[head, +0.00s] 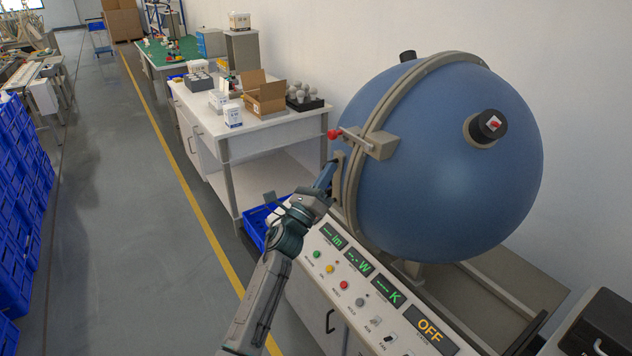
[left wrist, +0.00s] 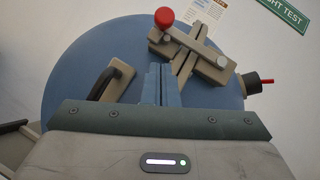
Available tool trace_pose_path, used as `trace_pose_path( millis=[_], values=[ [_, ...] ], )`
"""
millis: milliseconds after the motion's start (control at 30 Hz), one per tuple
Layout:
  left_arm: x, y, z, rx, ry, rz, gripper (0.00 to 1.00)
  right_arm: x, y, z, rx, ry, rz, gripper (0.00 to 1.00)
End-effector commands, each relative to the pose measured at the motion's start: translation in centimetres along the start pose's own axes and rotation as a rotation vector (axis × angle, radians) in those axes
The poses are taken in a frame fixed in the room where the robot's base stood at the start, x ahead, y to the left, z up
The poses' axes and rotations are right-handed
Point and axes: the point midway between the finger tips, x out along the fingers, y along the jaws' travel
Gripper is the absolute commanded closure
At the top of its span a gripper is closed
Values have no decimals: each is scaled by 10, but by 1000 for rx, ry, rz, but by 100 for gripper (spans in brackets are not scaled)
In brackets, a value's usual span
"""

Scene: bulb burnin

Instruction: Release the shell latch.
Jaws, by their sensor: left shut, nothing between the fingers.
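The shell is a big blue sphere (head: 455,165) with a beige rim band around it. Its latch (head: 370,141) sits on the rim and has a lever ending in a red knob (head: 333,134). My left gripper (head: 329,172) is at the rim's left side, below the knob. In the left wrist view, my left gripper's fingers (left wrist: 162,84) are shut and empty, pointing toward the rim. The red knob (left wrist: 164,17) is above them, apart from the fingertips, and the latch block (left wrist: 210,62) is to their right. A dark handle (left wrist: 110,80) is on the left. My right gripper is out of view.
A control panel (head: 349,292) with buttons and lit displays, one reading OFF, stands below the sphere. A white workbench (head: 245,122) behind holds an open cardboard box (head: 263,97) and a tray of bulbs (head: 304,97). A blue crate (head: 256,226) is on the floor. Blue crates are stacked at left.

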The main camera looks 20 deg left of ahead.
Motion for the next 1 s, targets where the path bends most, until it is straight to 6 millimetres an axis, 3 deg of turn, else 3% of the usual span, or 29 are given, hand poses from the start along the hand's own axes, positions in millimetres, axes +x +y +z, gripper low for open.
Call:
trace_pose_path(
  millis=[67,300,1000],
  values=[
    [20,-3,5,-2,-1,-1,100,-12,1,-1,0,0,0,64],
    [36,-2,25,0,1,-1,100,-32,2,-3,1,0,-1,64],
    [40,1,29,20,0,-16,100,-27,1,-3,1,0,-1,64]
  ],
)
